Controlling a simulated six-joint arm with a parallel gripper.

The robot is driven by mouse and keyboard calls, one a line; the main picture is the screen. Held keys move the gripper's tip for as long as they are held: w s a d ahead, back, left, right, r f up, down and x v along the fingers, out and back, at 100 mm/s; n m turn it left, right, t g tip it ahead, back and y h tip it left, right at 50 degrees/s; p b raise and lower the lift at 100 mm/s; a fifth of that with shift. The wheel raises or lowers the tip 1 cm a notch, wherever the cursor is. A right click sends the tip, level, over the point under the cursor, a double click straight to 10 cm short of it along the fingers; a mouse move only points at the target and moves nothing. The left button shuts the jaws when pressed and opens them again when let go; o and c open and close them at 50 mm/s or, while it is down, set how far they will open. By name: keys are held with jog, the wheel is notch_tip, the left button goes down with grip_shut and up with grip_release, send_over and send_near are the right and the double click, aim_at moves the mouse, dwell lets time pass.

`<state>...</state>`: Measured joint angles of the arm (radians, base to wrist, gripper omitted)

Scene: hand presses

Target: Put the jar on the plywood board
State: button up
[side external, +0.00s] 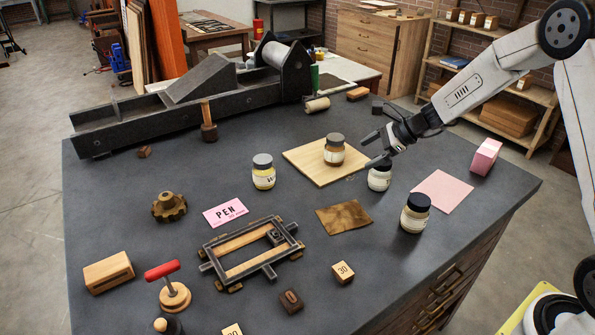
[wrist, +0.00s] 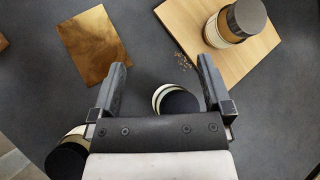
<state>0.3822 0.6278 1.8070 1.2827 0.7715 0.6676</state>
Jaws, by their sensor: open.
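The pale plywood board (side external: 303,157) lies flat on the dark bench, with one brown jar with a grey lid (side external: 334,150) standing on it. In the wrist view the board (wrist: 188,18) is at upper right with that jar (wrist: 238,24). A white jar with a dark lid (side external: 380,178) stands upright on the bench just off the board's right corner. My gripper (side external: 371,151) is open and empty above this jar. In the wrist view the jar's dark lid (wrist: 178,101) shows between and behind the spread fingers (wrist: 162,66), partly hidden by the gripper body.
Another dark-lidded jar (side external: 415,213) stands nearer the front, and a yellowish jar (side external: 263,172) stands left of the board. A brown sheet (side external: 344,217), a pink sheet (side external: 442,192) and a metal frame (side external: 250,250) lie around. A press (side external: 200,95) fills the back left.

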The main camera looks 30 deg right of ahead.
jog(key=s+a+n+g+h, duration=0.2)
jog(key=s+a+n+h, duration=0.1)
jog(key=s+n, duration=0.8)
jog(key=s+a+n+g+h, duration=0.2)
jog(key=s+a+n, duration=0.3)
jog(key=s+n, duration=0.7)
jog(key=shift+s+f+n+h, duration=0.25)
jog(key=shift+s+n+h, duration=0.05)
jog(key=shift+h, duration=0.5)
